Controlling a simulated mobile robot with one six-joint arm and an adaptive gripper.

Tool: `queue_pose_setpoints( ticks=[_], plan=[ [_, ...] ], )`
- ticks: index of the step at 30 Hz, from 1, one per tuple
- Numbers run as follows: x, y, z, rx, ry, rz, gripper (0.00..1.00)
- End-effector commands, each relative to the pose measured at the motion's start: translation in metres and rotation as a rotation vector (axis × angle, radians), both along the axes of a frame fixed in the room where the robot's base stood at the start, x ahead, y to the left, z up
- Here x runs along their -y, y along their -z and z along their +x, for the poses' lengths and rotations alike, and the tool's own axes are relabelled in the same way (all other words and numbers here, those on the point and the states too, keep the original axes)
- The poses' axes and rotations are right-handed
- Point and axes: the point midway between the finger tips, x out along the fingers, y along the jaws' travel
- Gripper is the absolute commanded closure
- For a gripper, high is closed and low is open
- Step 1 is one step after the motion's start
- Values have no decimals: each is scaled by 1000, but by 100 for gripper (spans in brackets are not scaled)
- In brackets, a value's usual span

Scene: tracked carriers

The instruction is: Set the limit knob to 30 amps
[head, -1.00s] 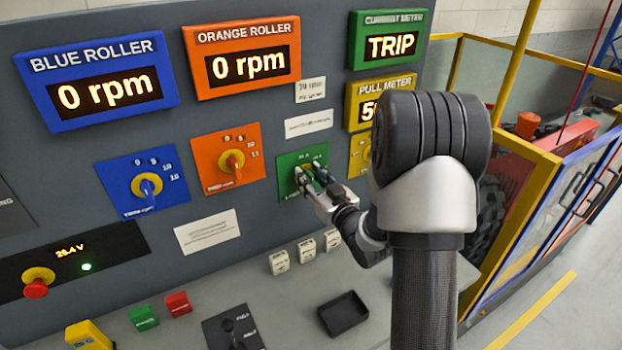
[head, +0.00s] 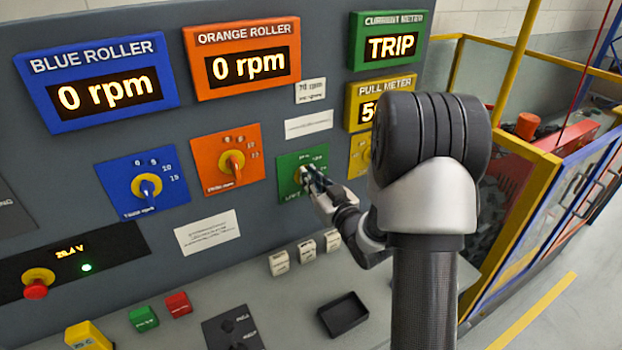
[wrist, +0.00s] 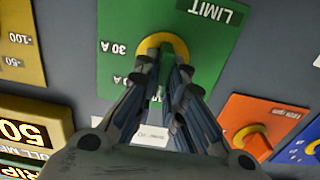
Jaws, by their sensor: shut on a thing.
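The limit knob (wrist: 165,62) has a yellow round base and a green grip. It sits on a green plate (wrist: 115,20) marked LIMIT, with "30 A" printed beside the base; another amp mark below is partly covered. The wrist view shows the panel upside down. In the head view the green plate (head: 288,163) is right of the orange one, and my fingers hide most of the knob. My gripper (wrist: 166,90) is shut on the knob's green grip, one finger on each side. Its fingers hide where the grip points. The current meter (head: 390,47) reads TRIP.
The blue roller knob (head: 146,186) and orange roller knob (head: 231,162) are on plates to the left. The yellow plate (head: 358,157) is close on the right, partly behind my arm. Below, the desk has small white blocks (head: 306,250) and a black tray (head: 343,315).

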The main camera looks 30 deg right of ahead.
Motion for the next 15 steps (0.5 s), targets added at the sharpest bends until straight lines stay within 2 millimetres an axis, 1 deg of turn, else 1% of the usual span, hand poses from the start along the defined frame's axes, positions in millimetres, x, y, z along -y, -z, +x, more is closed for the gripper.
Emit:
queue_pose_setpoints(
  ticks=[8,15],
  plan=[
    [1,1,0,-3,0,85,100],
    [3,1,0,-9,0,267,100]
  ],
)
